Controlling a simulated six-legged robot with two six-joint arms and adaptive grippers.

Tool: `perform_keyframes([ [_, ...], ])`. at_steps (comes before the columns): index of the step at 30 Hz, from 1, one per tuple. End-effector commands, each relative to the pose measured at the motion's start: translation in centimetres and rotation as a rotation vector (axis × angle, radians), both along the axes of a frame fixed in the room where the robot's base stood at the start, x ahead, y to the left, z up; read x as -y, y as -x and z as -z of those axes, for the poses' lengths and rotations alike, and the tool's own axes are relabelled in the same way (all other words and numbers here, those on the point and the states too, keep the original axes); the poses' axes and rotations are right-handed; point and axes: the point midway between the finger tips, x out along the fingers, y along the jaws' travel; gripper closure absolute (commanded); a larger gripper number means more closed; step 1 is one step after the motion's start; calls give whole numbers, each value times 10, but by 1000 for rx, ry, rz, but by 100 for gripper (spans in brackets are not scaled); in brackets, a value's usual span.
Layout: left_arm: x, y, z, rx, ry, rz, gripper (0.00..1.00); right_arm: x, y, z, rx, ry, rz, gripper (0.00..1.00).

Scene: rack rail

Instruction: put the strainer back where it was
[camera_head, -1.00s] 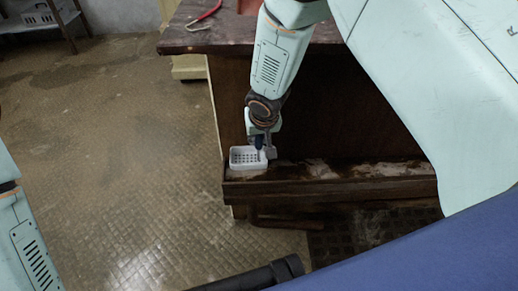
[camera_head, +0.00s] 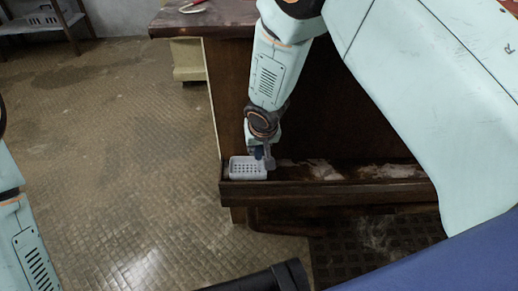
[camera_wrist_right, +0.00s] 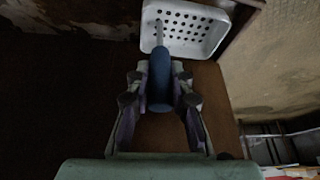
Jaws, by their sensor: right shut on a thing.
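The strainer is a white rectangular basket with rows of holes (camera_head: 248,168) and a blue handle on a metal rod. It is at the left end of the low wooden ledge (camera_head: 330,192), and I cannot tell whether it rests there or hangs just above. My right gripper (camera_head: 262,157) points down beside the basket. In the right wrist view its fingers (camera_wrist_right: 160,98) are shut on the blue handle (camera_wrist_right: 160,80), with the perforated basket (camera_wrist_right: 184,30) beyond it. Only part of my left arm shows at the left; its gripper is out of view.
A dark counter top (camera_head: 225,22) stands above and behind the ledge, with a red-handled tool (camera_head: 195,5) on it. Pale worn patches mark the ledge right of the basket. Open tiled floor (camera_head: 110,150) lies left; a shelf unit (camera_head: 40,25) stands far left.

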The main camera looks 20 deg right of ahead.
Motion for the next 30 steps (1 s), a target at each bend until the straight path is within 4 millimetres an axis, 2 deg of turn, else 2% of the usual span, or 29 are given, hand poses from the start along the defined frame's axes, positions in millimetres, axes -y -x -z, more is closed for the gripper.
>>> perform_keyframes([
  [8,0,0,5,0,0,0,41,-1,1,4,1,0,0,100],
  [9,0,0,4,0,0,0,41,-1,1,4,0,0,-1,77],
  [16,0,0,3,0,0,0,41,-1,2,3,0,0,0,57],
  [26,0,0,2,0,0,0,41,0,1,2,0,0,0,56],
  [30,0,0,-6,0,0,0,41,-1,3,-8,0,0,0,56],
])
